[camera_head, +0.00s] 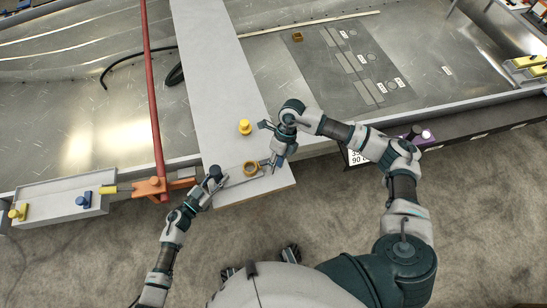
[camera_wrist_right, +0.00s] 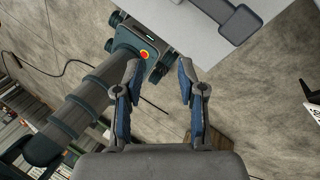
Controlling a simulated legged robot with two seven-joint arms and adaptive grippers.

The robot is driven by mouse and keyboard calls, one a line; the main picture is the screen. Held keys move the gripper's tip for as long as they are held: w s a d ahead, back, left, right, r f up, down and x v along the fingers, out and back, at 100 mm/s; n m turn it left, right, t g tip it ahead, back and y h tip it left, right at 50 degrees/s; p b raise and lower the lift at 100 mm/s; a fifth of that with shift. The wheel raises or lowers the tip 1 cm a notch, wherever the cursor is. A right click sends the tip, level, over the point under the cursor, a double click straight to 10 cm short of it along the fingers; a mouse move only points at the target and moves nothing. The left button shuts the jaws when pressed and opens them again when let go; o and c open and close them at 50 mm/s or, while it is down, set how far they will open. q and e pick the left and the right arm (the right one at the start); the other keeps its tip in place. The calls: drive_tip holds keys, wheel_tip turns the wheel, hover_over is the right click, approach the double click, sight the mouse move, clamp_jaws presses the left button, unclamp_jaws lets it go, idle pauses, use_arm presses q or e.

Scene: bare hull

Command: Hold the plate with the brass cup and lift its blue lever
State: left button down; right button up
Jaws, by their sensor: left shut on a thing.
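The brass cup (camera_head: 250,168), a small golden ring shape, sits on a thin grey plate (camera_head: 236,180) near the front end of the pale board. My left gripper (camera_head: 215,181) is shut on the plate's left end. My right gripper (camera_head: 270,163) is just right of the cup, above the board. Whether the plate touches the board is unclear.
A yellow knob-like piece (camera_head: 245,127) stands on the pale board (camera_head: 215,70) behind the cup. A red pole (camera_head: 151,90) with an orange clamp (camera_head: 160,187) is to the left. A grey tray (camera_head: 55,202) holds blue and yellow pieces. A dark mat (camera_head: 340,70) lies back right.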

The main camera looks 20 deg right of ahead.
drive_tip(key=s+a+f+m+g+y, duration=0.15)
drive_tip(key=s+a+m+y, duration=0.25)
drive_tip(key=s+m+y, duration=0.6)
drive_tip(key=w+d+m+t+y, duration=0.1)
drive_tip(key=w+d+m+t, duration=0.1)
drive_tip(key=m, duration=0.6)
drive_tip(key=w+d+m+t+y, duration=0.1)
drive_tip(key=m+t, duration=0.3)
drive_tip(key=m, duration=0.5)
drive_tip(key=w+d+f+m+t+y, duration=0.1)
drive_tip(key=w+d+m+t+y, duration=0.1)
drive_tip(key=m, duration=0.6)
drive_tip(key=shift+w+d+m+t, duration=0.4)
drive_tip(key=shift+w+d+t, duration=0.2)
drive_tip(key=shift+t, duration=0.45)
drive_tip(key=w+d+f+m+t+h, duration=0.1)
drive_tip(key=d+f+m+t+h, duration=0.3)
drive_tip(key=m, duration=0.4)
drive_tip(key=d+f+m+t+h, duration=0.1)
drive_tip(key=d+f+m+t, duration=0.15)
drive_tip(key=d+m, duration=0.35)
drive_tip(key=shift+m+t, duration=0.25)
drive_tip(key=shift+m, duration=0.45)
drive_tip(key=x, duration=1.2)
drive_tip(key=shift+a+r, duration=0.15)
drive_tip(key=shift+r, duration=0.2)
clamp_jaws()
